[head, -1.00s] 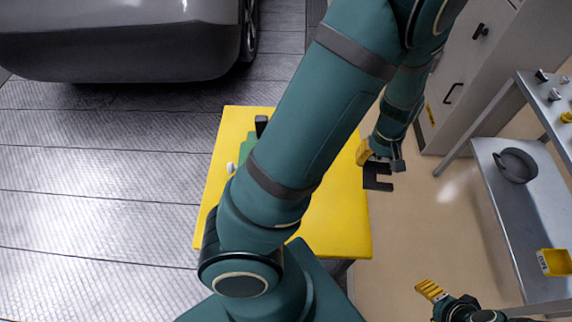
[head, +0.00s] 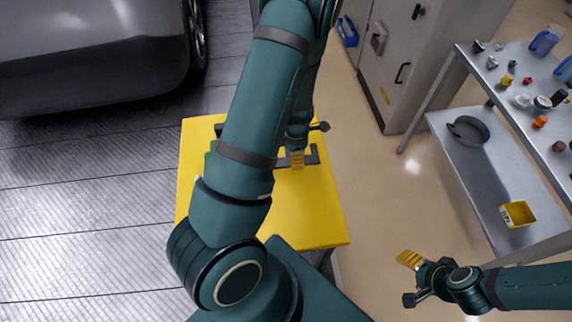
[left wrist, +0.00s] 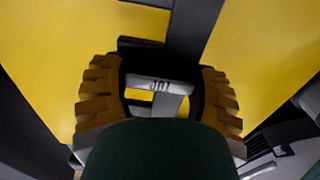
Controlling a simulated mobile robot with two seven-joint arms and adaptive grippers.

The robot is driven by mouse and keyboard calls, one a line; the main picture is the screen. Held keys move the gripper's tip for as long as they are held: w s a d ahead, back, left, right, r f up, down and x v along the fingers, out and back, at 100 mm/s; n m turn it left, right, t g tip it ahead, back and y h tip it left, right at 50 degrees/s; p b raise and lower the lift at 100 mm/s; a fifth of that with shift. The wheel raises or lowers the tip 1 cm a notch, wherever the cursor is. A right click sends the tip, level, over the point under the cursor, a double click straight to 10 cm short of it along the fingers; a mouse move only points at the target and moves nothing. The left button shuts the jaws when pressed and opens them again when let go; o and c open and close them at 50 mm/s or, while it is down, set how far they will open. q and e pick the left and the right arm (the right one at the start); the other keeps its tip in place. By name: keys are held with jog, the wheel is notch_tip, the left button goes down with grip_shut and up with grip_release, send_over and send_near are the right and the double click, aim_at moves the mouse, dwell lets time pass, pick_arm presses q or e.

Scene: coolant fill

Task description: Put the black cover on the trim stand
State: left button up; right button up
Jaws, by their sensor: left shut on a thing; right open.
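The black cover (head: 315,155), a flat dark piece with cut-outs, is in my left gripper (head: 297,162), over the right part of the yellow table. My left gripper is shut on it; its ribbed fingers show on both sides in the left wrist view (left wrist: 158,95), with dark parts and a grey lettered bar between them. I cannot tell whether the cover touches anything below. My left arm hides most of what stands on the table; a bit of green and a dark part show beside it, and I cannot make out the trim stand clearly. My right gripper (head: 409,281) is open and empty, right of the table.
The yellow table (head: 318,225) has bare surface at its front right. A grey car (head: 90,50) stands at the upper left. A metal shelf at the right holds small parts, a dark pan (head: 468,132) and a yellow bin (head: 518,214). A grey cabinet (head: 400,65) stands behind.

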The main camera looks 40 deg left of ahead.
pick_arm(q)
notch_tip(320, 180, down, 4)
jog(key=shift+f+b, duration=0.25)
jog(key=shift+b, duration=0.25)
jog(key=shift+f, duration=0.35)
jog(key=shift+f, duration=0.1)
jog(key=o, duration=1.2)
